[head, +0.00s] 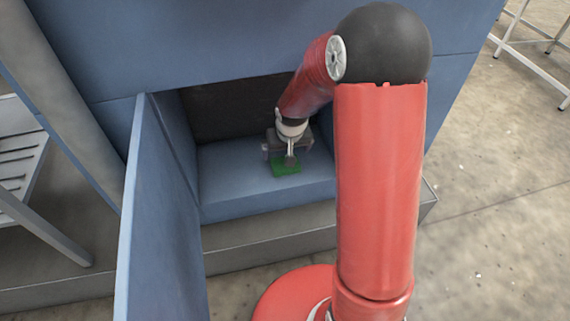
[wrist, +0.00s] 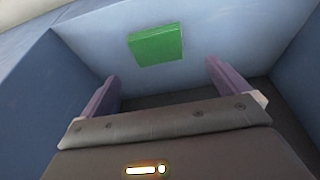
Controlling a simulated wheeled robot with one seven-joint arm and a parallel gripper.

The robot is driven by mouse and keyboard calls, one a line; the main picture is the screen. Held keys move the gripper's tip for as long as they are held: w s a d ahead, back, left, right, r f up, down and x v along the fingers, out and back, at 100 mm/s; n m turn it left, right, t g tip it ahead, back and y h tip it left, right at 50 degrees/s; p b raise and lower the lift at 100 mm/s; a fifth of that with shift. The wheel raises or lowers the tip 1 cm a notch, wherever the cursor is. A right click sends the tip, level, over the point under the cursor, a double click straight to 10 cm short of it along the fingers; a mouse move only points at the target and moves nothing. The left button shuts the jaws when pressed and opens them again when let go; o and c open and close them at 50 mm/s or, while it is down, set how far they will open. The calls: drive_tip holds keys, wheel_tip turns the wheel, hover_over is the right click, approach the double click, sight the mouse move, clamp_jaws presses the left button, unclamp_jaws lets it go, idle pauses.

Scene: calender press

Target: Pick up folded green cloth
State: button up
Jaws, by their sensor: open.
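The folded green cloth (head: 286,167) lies flat on the blue floor of an open compartment in the head view, partly covered by my gripper. In the wrist view the green cloth (wrist: 156,46) shows whole, beyond the fingertips and roughly midway between them. My gripper (head: 290,158) reaches into the compartment and is above or close to the cloth; I cannot tell the exact height. In the wrist view my gripper (wrist: 162,72) has its two purple fingers wide apart with nothing between them.
The blue compartment (head: 225,190) has side walls and a dark back close around my gripper. An open blue door (head: 160,215) stands at its left. A grey ledge (head: 265,238) runs below. A slatted rack (head: 20,165) is at far left. Open floor (head: 490,200) lies at right.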

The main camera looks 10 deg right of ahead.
sight(278, 166)
drive_tip(key=x, duration=0.8)
drive_tip(key=shift+w+d+f+b, duration=0.15)
drive_tip(key=shift+d+f+b, duration=0.1)
drive_tip(key=shift+b, duration=0.1)
drive_tip(key=shift+r, duration=0.1)
drive_tip(key=c, duration=0.9)
